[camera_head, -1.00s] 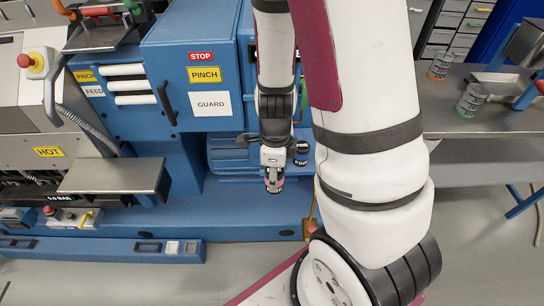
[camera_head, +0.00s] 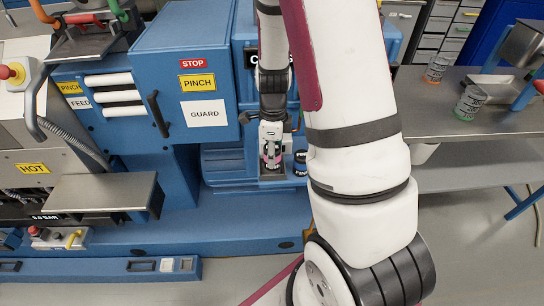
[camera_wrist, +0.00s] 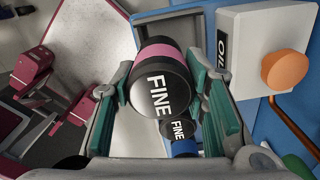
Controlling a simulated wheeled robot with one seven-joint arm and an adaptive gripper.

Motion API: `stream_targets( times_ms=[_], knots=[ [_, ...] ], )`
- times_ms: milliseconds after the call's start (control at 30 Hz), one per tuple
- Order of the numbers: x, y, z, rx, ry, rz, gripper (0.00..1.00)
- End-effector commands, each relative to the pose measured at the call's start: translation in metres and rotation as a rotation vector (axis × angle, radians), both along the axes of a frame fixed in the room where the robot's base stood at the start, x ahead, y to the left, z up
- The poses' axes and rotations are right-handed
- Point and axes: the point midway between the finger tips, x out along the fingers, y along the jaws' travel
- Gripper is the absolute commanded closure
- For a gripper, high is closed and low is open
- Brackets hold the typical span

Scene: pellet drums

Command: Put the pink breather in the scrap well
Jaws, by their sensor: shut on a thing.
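The pink breather (camera_wrist: 155,75) is a black cylinder with a pink band, a white FINE label and a silvery end. My gripper (camera_wrist: 165,82) is shut on it, with teal pads on either side. In the head view my gripper (camera_head: 271,161) hangs at the blue machine's front, in front of a grey rectangular recess. That recess, possibly the scrap well, shows behind the breather in the wrist view, its grey wall (camera_wrist: 170,28) beyond the pink band. Whether the breather is above or inside it I cannot tell.
A second FINE breather with a blue band (camera_wrist: 183,148) stands close by; it also shows right of my gripper in the head view (camera_head: 300,163). A pale OIL box (camera_wrist: 242,62) with an orange knob (camera_wrist: 285,70) is at right. A steel bench (camera_head: 430,115) stands at right.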

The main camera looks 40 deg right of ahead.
Motion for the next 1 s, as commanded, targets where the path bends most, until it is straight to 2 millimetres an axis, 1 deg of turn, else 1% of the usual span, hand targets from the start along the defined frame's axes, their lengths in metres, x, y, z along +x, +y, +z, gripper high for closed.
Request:
stream_targets(
  times_ms=[33, 100, 200, 267, 400, 500, 933, 967, 1000],
  knots=[
    [0.006, -0.004, -0.001, 0.001, 0.001, 0.000, 0.92],
    [0.011, -0.007, -0.001, 0.000, 0.001, 0.000, 0.92],
    [0.014, -0.009, -0.003, 0.000, 0.001, 0.000, 0.92],
    [0.013, -0.008, -0.009, 0.001, 0.004, 0.000, 0.92],
    [0.012, -0.008, -0.026, 0.001, 0.004, -0.001, 0.92],
    [0.013, -0.008, -0.034, 0.001, 0.002, 0.000, 0.92],
    [0.015, -0.008, -0.040, 0.001, 0.001, 0.000, 0.92],
    [0.014, -0.008, -0.040, 0.000, 0.000, 0.000, 0.53],
    [0.014, -0.008, -0.039, 0.000, 0.000, 0.000, 0.44]
  ],
)
